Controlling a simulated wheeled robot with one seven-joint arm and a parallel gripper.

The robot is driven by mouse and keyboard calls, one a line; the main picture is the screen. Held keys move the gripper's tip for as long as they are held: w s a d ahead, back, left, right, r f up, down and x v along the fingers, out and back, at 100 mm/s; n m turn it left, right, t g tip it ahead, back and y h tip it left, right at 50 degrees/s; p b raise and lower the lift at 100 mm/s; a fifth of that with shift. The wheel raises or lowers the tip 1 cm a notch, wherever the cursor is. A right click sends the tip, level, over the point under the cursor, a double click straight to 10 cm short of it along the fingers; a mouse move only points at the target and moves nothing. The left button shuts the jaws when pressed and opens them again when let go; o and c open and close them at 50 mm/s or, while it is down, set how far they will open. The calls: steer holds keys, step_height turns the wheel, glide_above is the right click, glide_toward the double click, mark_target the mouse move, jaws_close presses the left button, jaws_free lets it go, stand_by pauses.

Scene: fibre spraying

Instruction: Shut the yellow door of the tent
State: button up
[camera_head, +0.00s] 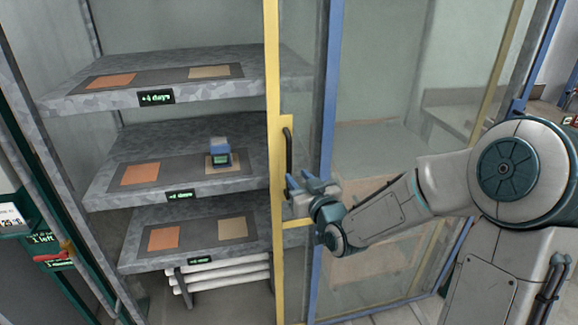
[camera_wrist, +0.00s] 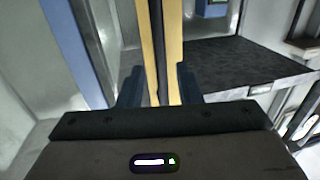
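The yellow door (camera_head: 273,70) is a clear panel with a yellow upright edge and a dark vertical handle (camera_head: 288,150). It stands open, leaving the left part of the tent uncovered. My gripper (camera_head: 303,186) is at the lower part of the handle. In the wrist view, the dark handle (camera_wrist: 156,50) runs between the two fingers of my gripper (camera_wrist: 160,85), with the yellow edge (camera_wrist: 173,40) behind it. The fingers look spread, with gaps beside the handle. The head view does not show the contact clearly.
Three grey shelves (camera_head: 75,103) hold dark mats with orange and tan squares. A small blue-grey item (camera_head: 219,152) stands on the middle shelf. A blue-framed panel (camera_head: 329,110) is beside the yellow edge. White rolls (camera_head: 225,275) lie below. The opening left of the door looks clear.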

mark_target(290, 169)
steer(key=shift+x, duration=3.1)
jaws_close()
